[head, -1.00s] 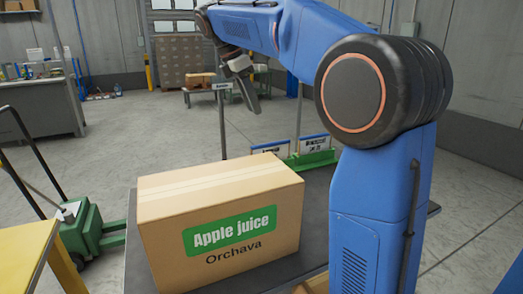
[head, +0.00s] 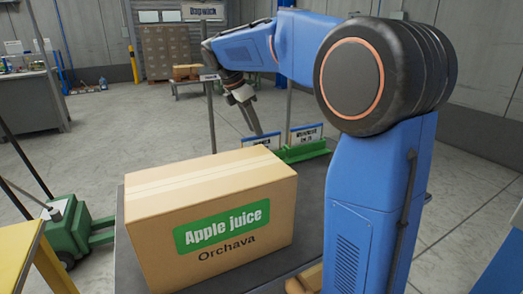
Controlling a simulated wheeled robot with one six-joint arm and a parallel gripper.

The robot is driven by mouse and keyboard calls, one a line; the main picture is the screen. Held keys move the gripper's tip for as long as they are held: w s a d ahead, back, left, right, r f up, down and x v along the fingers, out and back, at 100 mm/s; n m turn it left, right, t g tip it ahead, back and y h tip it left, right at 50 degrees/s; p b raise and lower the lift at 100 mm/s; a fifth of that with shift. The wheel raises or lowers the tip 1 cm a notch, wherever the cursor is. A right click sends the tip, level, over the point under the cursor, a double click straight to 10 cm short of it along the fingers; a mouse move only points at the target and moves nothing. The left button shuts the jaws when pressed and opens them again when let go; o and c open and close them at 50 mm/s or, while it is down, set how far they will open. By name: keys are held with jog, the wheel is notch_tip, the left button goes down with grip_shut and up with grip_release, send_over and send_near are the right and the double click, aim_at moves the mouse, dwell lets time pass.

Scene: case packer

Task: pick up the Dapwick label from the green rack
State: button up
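The green rack (head: 305,152) stands on the dark table behind the carton. It holds two white labels with blue edges: a left label (head: 267,141) partly covered by my gripper, and a right label (head: 306,134). Their print is too small to read surely, so I cannot tell which is the Dapwick label. My gripper (head: 257,128) hangs from the blue arm, tilted downward, with its tip just above or in front of the left label. I see its fingers edge-on and cannot tell whether they touch the label or are apart.
A large carton (head: 211,216) marked "Apple juice Orchava" fills the table's (head: 314,200) front left. A thin post (head: 211,115) rises behind it. A green pallet jack (head: 70,228) stands on the floor at left.

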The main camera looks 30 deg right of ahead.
aim_at(260, 139)
jog(key=x, duration=0.4)
jog(key=shift+s+f, duration=0.15)
jog(key=shift+f, duration=0.05)
jog(key=shift+d+f, duration=0.2)
jog(key=shift+f, duration=0.2)
jog(key=shift+f, duration=0.25)
jog(key=shift+c, duration=0.7)
grip_shut()
